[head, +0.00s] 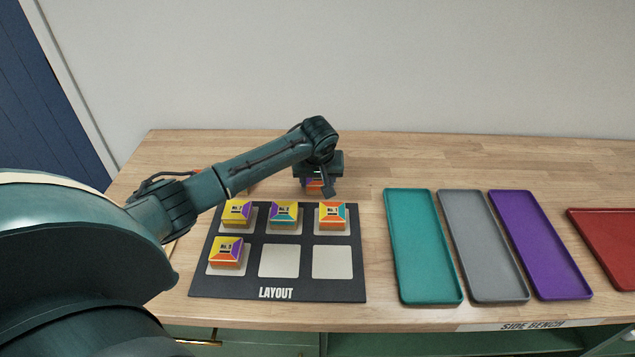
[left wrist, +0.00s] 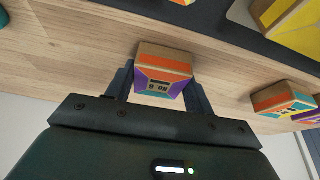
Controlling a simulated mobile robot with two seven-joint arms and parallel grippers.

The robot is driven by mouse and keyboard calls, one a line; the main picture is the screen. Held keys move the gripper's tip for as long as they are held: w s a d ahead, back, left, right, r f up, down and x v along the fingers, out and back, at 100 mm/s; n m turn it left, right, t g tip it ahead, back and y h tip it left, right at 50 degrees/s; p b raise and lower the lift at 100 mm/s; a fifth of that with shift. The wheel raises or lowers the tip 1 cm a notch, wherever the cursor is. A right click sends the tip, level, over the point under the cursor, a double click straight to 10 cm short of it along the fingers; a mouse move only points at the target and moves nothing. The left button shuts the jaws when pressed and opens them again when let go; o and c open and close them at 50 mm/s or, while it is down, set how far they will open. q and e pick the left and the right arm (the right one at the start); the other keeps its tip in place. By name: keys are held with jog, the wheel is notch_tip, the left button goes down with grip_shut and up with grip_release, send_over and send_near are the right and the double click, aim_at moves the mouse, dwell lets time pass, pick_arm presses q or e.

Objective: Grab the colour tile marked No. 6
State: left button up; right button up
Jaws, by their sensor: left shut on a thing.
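Whether the tile still touches the bench is hard to tell. My right gripper is not in view.
The dark layout board (head: 319,291) holds several tiles, including one at front left (head: 228,252); two front pale squares are bare. Empty teal (head: 424,245), grey (head: 482,245), purple (head: 540,245) and red (head: 610,235) trays lie to the right. Another tile (left wrist: 284,100) lies near the gripper.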

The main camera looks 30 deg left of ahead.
pick_arm(q)
jog(key=shift+c, duration=1.6)
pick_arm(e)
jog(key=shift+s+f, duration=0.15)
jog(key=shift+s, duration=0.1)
pick_arm(q)
jog(key=shift+r, duration=0.1)
